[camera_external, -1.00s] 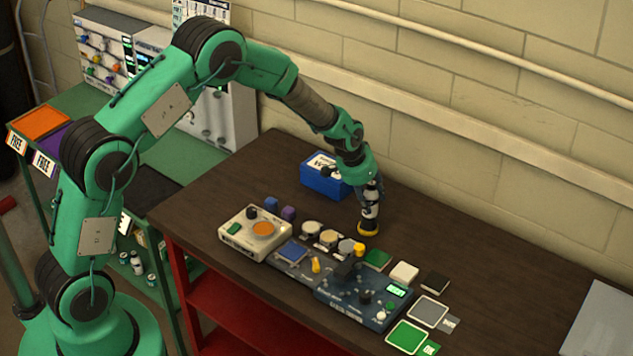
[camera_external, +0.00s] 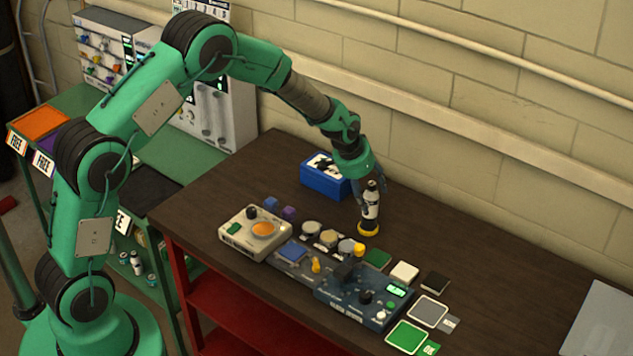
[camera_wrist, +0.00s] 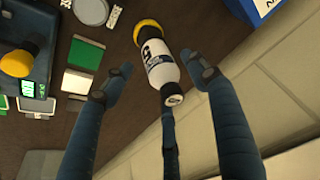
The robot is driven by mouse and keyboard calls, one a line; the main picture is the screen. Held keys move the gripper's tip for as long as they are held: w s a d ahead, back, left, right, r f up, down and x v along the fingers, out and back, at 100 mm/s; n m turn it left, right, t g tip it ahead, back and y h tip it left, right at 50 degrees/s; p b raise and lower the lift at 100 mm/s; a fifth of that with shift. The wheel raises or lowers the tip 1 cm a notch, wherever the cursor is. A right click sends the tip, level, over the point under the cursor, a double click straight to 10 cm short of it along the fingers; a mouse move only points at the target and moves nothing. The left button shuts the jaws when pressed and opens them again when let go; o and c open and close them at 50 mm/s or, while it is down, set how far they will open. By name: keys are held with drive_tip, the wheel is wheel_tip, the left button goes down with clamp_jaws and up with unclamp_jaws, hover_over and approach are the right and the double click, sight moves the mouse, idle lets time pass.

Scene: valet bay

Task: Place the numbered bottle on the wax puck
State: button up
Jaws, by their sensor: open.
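The numbered bottle (camera_external: 371,203) is white with a black cap and a black base. It stands upright on the yellow wax puck (camera_external: 368,229) on the dark table. In the wrist view the bottle (camera_wrist: 160,64) shows a partly visible number on its label, and the yellow puck (camera_wrist: 150,25) shows at its base. My gripper (camera_external: 370,195) is open around the upper part of the bottle. In the wrist view its fingers (camera_wrist: 155,85) are spread, with a gap on both sides of the bottle.
A blue box (camera_external: 325,182) stands behind and to the left. A cream device (camera_external: 240,240) with an orange pad, a dark blue control unit (camera_external: 345,300) and several small blocks and pads lie in front. The table to the right of the bottle (camera_external: 480,245) is clear.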

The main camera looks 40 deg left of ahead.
drive_tip(key=d+v, duration=0.1)
drive_tip(key=v, duration=0.8)
drive_tip(key=shift+a, duration=0.5)
drive_tip(key=s+a+r+n, duration=0.1)
drive_tip(key=s+a+r, duration=0.3)
drive_tip(key=s+r, duration=0.7)
drive_tip(key=s+a+r, duration=0.3)
drive_tip(key=s+r, duration=0.7)
drive_tip(key=r, duration=0.3)
drive_tip(key=s+a+r, duration=0.2)
drive_tip(key=s+a, duration=0.1)
drive_tip(key=s, duration=1.1)
drive_tip(key=s+a+r+n+t+y, duration=0.1)
drive_tip(key=s+a+r, duration=0.1)
drive_tip(key=s, duration=1.3)
drive_tip(key=shift+a+n, duration=0.3)
drive_tip(key=shift+a, duration=0.2)
drive_tip(key=shift+s+f+b, duration=0.1)
drive_tip(key=shift+s+b, duration=0.05)
drive_tip(key=shift+b, duration=0.15)
